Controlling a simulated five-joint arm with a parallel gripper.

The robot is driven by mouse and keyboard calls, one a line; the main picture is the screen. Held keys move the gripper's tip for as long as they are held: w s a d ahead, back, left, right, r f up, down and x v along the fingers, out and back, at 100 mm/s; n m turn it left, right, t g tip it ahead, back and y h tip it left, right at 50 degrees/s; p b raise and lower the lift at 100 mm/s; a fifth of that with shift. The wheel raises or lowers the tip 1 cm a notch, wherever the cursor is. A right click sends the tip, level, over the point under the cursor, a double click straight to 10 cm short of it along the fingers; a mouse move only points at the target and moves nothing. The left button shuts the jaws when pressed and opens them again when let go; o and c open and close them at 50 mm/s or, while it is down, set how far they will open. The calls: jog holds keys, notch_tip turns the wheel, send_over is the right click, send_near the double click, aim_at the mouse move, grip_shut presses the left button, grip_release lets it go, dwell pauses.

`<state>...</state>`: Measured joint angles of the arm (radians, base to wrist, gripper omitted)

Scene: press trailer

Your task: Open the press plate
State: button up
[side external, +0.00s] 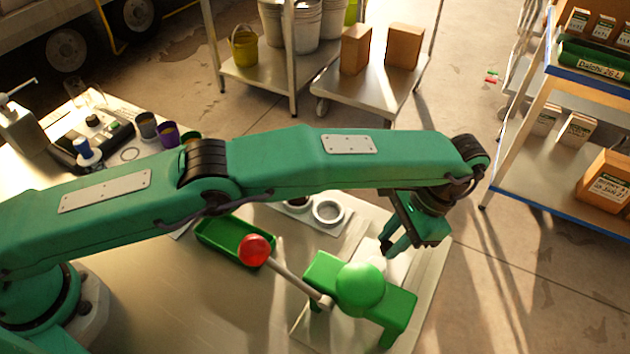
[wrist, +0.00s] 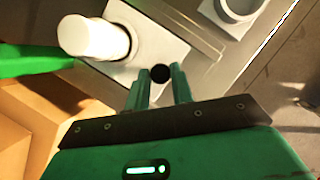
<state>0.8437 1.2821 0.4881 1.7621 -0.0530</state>
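The press is a green frame (side external: 400,310) with a green dome (side external: 360,288) and a grey lever ending in a red ball (side external: 255,250). A pale plate (side external: 383,268) lies by the press, partly hidden by the frame and my gripper. My gripper (side external: 390,246) points down at the plate's far right side. In the wrist view, the two fingers (wrist: 158,80) stand apart with a round black knob (wrist: 160,73) between their tips. I cannot tell whether they touch it. A white cylinder (wrist: 90,37) stands over the grey plate to the left of the fingers.
A green tray (side external: 232,240) lies left of the press. A round metal cup (side external: 328,212) stands behind it, and also shows in the wrist view (wrist: 238,8). The steel table's (side external: 190,300) front area is clear. A shelf unit (side external: 555,185) stands on the right.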

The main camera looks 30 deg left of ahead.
jog(key=o, duration=0.4)
jog(key=shift+c, duration=0.2)
jog(key=shift+o, duration=0.2)
jog(key=shift+r, duration=0.15)
jog(key=shift+w+d+r+t+h, duration=0.15)
jog(key=shift+r+t+h, duration=0.2)
jog(key=shift+r, duration=0.65)
jog(key=shift+t+h, duration=0.85)
jog(key=shift+h, duration=0.1)
jog(key=r, duration=0.4)
jog(key=shift+s+a+r, duration=0.15)
jog(key=shift+s+a, duration=0.05)
jog(key=shift+a, duration=0.05)
jog(key=shift+s+a+r+t+h, duration=0.2)
jog(key=shift+r+t+h, duration=0.1)
jog(key=shift+r, duration=0.25)
jog(key=shift+f, duration=0.15)
jog(key=shift+f, duration=3.75)
